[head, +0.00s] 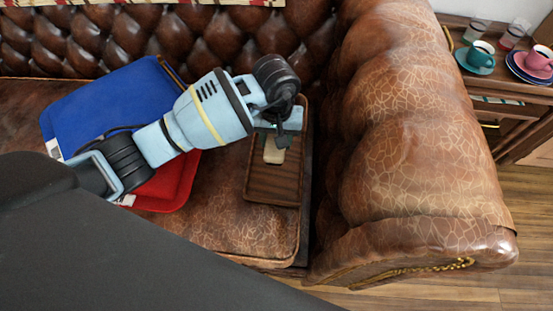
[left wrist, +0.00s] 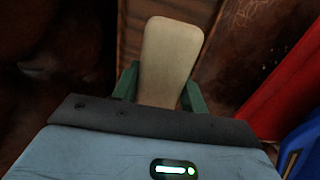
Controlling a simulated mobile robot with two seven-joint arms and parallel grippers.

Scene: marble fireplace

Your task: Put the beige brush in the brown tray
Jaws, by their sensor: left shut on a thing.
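My left gripper (head: 282,137) comes in from the left and hangs over the brown tray (head: 270,192). It is shut on the beige brush (head: 274,152), whose pale end shows below the fingers, above the tray's slatted floor. In the left wrist view the brush (left wrist: 170,55) stands between the green fingers (left wrist: 160,92), with the tray (left wrist: 131,38) behind it. I cannot tell whether the brush touches the tray. The brush's other end is hidden by the gripper. My right gripper is not in view.
The tray lies on the brown leather sofa seat (head: 235,228) against the thick armrest (head: 410,140). A blue cushion (head: 110,105) and a red cushion (head: 170,190) lie left of it. Cups and plates (head: 480,58) stand on a wooden cabinet at the right.

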